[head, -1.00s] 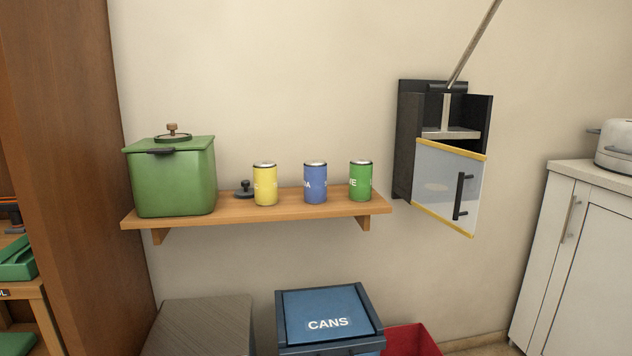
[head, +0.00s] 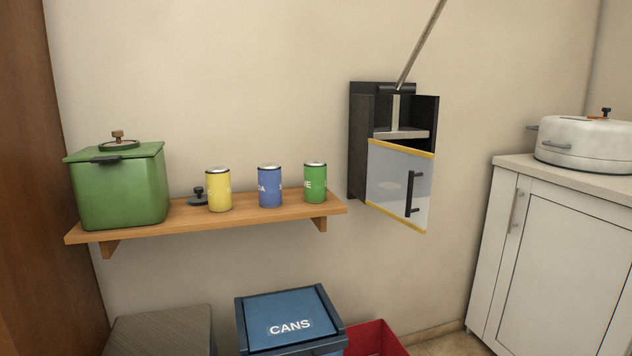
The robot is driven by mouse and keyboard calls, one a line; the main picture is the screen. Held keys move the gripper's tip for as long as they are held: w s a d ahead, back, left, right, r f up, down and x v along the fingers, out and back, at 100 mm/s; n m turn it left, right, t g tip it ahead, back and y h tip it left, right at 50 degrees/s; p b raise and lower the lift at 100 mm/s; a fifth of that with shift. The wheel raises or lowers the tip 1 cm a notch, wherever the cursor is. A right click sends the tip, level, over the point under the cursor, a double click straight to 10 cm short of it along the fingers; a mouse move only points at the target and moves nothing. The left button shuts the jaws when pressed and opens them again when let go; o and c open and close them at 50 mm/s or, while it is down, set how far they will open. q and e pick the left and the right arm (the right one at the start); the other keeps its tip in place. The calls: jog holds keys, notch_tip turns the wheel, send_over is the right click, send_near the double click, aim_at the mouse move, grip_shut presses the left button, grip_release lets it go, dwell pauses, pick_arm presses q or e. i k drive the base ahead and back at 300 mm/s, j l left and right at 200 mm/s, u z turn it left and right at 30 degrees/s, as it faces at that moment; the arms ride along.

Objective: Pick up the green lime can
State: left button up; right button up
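The green lime can (head: 315,183) stands upright near the right end of the wooden wall shelf (head: 240,218) in the head view. Part of its white lettering shows. A blue can (head: 270,187) stands to its left, and a yellow can (head: 219,190) stands left of that, both upright and apart from one another. Neither of my grippers shows in the head view, and nothing hides the green can.
A green lidded box (head: 120,190) fills the shelf's left end. A wall-mounted can crusher (head: 400,185) with a long lever is right of the shelf. Below stand a blue CANS bin (head: 290,320) and a red bin (head: 375,338). A white cabinet (head: 555,250) stands right.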

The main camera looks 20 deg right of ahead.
aim_at(315, 190)
jog(key=i+l, duration=0.7)
jog(key=l, duration=0.15)
